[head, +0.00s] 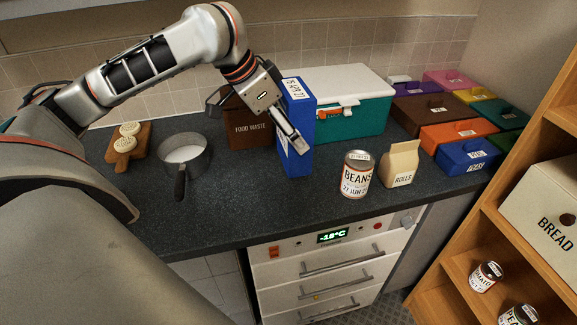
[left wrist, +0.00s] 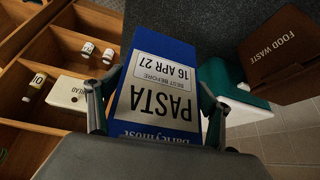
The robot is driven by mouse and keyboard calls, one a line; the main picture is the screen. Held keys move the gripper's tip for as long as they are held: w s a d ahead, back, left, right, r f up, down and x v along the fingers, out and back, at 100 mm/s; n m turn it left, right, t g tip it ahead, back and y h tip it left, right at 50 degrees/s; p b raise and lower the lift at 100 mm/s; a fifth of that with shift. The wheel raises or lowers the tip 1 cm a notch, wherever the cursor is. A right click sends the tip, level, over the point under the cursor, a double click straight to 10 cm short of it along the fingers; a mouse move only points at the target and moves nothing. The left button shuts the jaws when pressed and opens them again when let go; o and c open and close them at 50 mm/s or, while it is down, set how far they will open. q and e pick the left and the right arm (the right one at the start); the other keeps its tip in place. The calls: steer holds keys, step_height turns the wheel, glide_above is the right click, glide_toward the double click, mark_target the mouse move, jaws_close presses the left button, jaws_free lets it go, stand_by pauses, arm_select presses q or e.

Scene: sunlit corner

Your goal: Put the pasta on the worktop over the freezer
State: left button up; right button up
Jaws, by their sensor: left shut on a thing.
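The pasta (head: 299,102) is a tall blue box. It stands upright in the head view, in front of the teal and white cooler. My left gripper (head: 294,128) is shut on it, with one finger across its front side. In the left wrist view the pasta box (left wrist: 160,75) sits between both fingers of my left gripper (left wrist: 155,110), its label upside down. The dark worktop (head: 240,205) runs below it, over the white freezer (head: 330,265) with a -18°C display. I cannot tell whether the box's base touches the worktop. My right gripper is not in view.
A brown food waste bin (head: 248,125) and the cooler (head: 350,115) stand close to the box. A beans can (head: 356,176) and rolls bag (head: 400,165) are to its right. A saucepan (head: 183,155) is to the left. The worktop's front middle is clear.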

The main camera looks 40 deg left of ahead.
arm_select(q)
step_height(320, 180, down, 11)
steer(key=shift+f, duration=0.15)
stand_by(0.4)
steer(key=shift+f, duration=0.35)
steer(key=o, duration=1.6)
steer(key=shift+c, duration=0.2)
glide_toward(283, 162)
steer(key=shift+w+f, duration=0.15)
steer(key=shift+f, duration=0.25)
